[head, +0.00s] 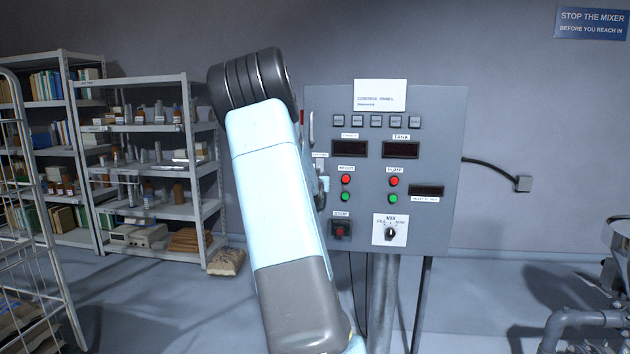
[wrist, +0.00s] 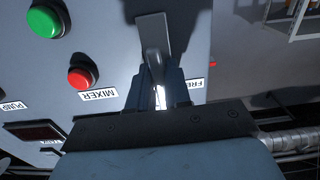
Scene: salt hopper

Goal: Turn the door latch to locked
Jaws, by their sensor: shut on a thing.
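The door latch is a grey lever (wrist: 154,55) on a pale grey plate (wrist: 153,30), at the edge of the control panel in the wrist view. My gripper (wrist: 158,82) is shut on the lever, with a finger on each side of it. A label reading "FRE…" is partly hidden beside the right finger.
The panel carries red and green buttons, dark displays, a mix knob (head: 390,232) and a red stop button (head: 340,231). Shelves (head: 150,128) stand at left, and pipework (head: 590,317) is at lower right.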

